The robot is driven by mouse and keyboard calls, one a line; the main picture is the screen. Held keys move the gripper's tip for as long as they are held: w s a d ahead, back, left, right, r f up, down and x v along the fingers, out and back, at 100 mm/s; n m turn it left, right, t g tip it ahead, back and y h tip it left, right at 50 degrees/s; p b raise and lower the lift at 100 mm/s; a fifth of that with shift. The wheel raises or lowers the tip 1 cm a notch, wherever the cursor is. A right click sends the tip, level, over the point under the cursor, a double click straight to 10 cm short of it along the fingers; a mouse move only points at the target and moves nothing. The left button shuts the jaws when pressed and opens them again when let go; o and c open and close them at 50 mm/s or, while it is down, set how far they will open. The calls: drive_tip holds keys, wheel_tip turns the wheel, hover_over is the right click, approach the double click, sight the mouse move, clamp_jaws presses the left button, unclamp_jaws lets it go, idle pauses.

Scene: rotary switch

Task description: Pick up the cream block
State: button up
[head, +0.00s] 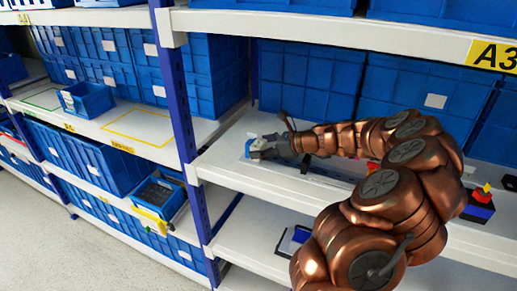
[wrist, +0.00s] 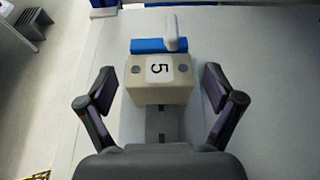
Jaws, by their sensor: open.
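The cream block (wrist: 147,95) shows in the wrist view, just ahead of my palm. It has a white label with a "5" and two grey round spots on its face. My gripper (wrist: 160,88) is open, with one finger on each side of the block and a visible gap on both sides. A blue part (wrist: 147,46) and a white handle-like piece (wrist: 171,32) lie just beyond the block. In the head view my gripper (head: 268,148) is over the middle shelf, and the block is too small and covered there to make out clearly.
The white shelf (head: 235,178) has bare surface around the block. A blue upright post (head: 180,105) stands left of my gripper. Large blue bins (head: 315,80) stand behind. A shelf board labelled A3 (head: 400,38) runs overhead. A stacked coloured item (head: 479,205) sits at right.

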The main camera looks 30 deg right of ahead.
drive_tip(key=shift+c, duration=0.4)
drive_tip(key=c, duration=1.2)
drive_tip(key=shift+o, duration=0.2)
drive_tip(key=b+v, duration=0.1)
drive_tip(key=v, duration=0.4)
drive_tip(key=r+b+v, duration=0.1)
drive_tip(key=v, duration=0.4)
drive_tip(key=b+v, duration=0.1)
drive_tip(key=v, duration=0.4)
drive_tip(key=shift+w+r, duration=0.25)
drive_tip(key=shift+r, duration=0.2)
drive_tip(key=c, duration=0.4)
drive_tip(key=shift+o, duration=0.2)
drive_tip(key=r+p, duration=0.3)
drive_tip(key=r, duration=0.1)
drive_tip(key=shift+s, duration=0.3)
